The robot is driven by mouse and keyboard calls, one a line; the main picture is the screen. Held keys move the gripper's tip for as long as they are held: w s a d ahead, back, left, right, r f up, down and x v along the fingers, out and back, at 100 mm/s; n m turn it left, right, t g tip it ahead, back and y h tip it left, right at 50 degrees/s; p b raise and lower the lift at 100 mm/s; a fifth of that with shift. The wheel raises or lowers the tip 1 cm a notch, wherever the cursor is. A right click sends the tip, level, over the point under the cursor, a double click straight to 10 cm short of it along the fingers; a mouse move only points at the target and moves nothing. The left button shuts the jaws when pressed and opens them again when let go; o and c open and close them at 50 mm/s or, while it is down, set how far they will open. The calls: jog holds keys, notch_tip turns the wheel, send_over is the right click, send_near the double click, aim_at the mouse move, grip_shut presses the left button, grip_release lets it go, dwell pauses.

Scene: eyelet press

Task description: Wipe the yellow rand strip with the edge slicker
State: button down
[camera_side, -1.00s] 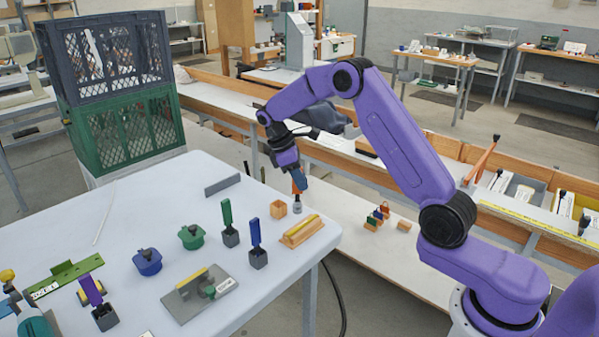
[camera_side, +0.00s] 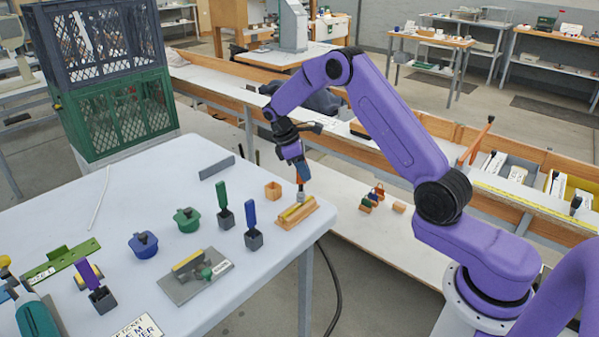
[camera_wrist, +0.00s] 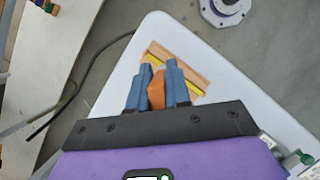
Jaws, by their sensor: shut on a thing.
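The yellow rand strip (camera_side: 293,214) lies along a wooden block (camera_side: 304,217) near the right edge of the white table. Part of the strip (camera_wrist: 193,88) shows in the wrist view, partly hidden by my fingers. My gripper (camera_side: 298,162) is shut on the edge slicker (camera_side: 300,178), which has an orange handle and a grey lower end. The slicker hangs roughly upright, its lower end at the far side of the block, close to the strip. I cannot tell whether it touches. In the wrist view, the orange handle (camera_wrist: 157,90) sits between my blue fingertips (camera_wrist: 159,70).
Blue (camera_side: 251,223) and green (camera_side: 225,210) handled tools stand in dark holders. A grey plate (camera_side: 196,277) carries another yellow piece. Bare tabletop lies between them.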

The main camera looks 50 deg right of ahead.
jog(key=a+r, duration=0.4)
jog(key=r, duration=0.4)
dwell(0.6)
jog(key=shift+s, duration=0.1)
dwell(0.3)
